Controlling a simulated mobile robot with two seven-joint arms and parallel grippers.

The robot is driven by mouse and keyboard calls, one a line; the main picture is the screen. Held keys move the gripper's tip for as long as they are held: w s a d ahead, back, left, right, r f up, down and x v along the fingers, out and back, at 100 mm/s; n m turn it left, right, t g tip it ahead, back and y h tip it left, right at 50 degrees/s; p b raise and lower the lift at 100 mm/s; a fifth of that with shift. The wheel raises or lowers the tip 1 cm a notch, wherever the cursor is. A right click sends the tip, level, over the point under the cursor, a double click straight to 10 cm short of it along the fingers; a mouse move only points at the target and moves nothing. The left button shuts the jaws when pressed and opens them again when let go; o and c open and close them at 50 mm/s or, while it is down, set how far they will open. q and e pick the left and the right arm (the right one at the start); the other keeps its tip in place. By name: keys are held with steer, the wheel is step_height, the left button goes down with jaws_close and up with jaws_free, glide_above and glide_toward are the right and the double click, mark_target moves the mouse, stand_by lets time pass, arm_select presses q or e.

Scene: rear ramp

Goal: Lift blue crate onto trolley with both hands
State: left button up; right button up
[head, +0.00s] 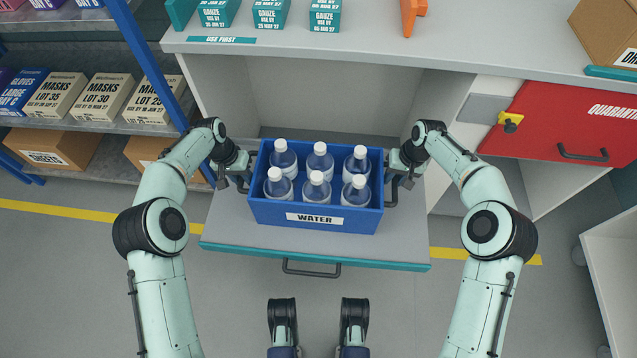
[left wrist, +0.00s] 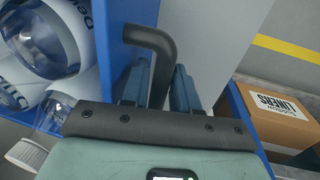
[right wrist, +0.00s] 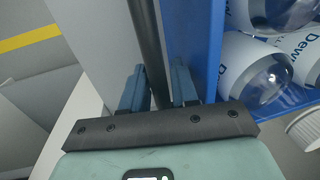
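The blue crate (head: 309,208) stands upright on a grey pulled-out shelf (head: 230,222) with a teal front edge. It has a WATER label and holds several white-capped bottles (head: 317,185). My left gripper (head: 240,172) is at its left end, and the left wrist view shows the fingers (left wrist: 160,88) close on both sides of the black end handle (left wrist: 155,45). My right gripper (head: 395,176) is at its right end, with its fingers (right wrist: 160,88) close around the other handle (right wrist: 148,35). Nothing is clearly recognisable as the trolley.
A grey counter (head: 370,50) with gauze boxes (head: 270,14) is above and behind the crate. A blue-post rack (head: 150,65) stands left. A pale open unit (head: 610,270) stands lower right. Floor in front of the shelf looks clear.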

arm_select(q)
jaws_close()
arm_select(e)
jaws_close()
arm_select(q)
steer(key=shift+r, duration=0.1)
stand_by(1.0)
